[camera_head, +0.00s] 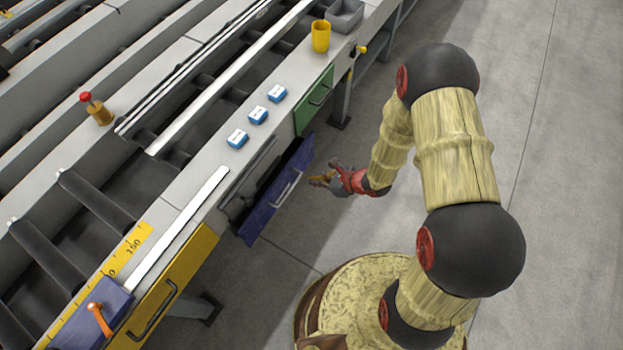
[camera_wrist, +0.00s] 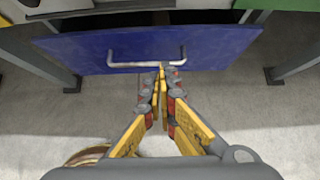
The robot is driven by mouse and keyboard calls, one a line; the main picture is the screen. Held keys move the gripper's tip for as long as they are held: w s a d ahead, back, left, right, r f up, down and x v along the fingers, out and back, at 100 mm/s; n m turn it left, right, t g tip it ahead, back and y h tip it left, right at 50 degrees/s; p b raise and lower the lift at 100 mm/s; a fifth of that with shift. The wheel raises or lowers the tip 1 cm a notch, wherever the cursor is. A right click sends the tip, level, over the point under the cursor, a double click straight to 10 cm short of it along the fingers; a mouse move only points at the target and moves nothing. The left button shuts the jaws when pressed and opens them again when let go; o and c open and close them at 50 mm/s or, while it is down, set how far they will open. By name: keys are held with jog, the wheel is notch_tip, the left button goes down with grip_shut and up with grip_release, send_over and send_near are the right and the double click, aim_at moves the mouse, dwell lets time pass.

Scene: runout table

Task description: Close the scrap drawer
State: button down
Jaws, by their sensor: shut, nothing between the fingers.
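A blue drawer (camera_head: 277,193) stands pulled out from the front of the table, between a green drawer and a yellow drawer. Dark contents or a dark interior show behind its front. In the wrist view its blue front (camera_wrist: 225,46) fills the upper part, with a pale bar handle (camera_wrist: 147,62) across it. My gripper (camera_head: 315,180) is just outside the drawer front, to the right of it in the head view.
The green drawer (camera_head: 314,101) and the yellow drawer (camera_head: 172,287) look shut. Several small blue-white blocks (camera_head: 258,115), a yellow cup (camera_head: 320,36) and a grey bin (camera_head: 344,15) stand on the table edge. Table legs (camera_wrist: 300,62) flank the drawer. The floor (camera_head: 560,150) at right is clear.

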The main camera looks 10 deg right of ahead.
aim_at(285, 176)
jog(key=shift+w+a+f+b, duration=0.6)
jog(key=shift+w+a+f, duration=0.35)
jog(key=shift+a, duration=0.3)
jog(key=shift+w+a+f+b, duration=0.55)
jog(key=shift+w+a+f, duration=0.4)
jog(key=shift+a, duration=0.25)
jog(key=shift+w+a+f+b, duration=0.6)
jog(key=shift+w+a+f, duration=0.3)
jog(key=shift+a, duration=0.35)
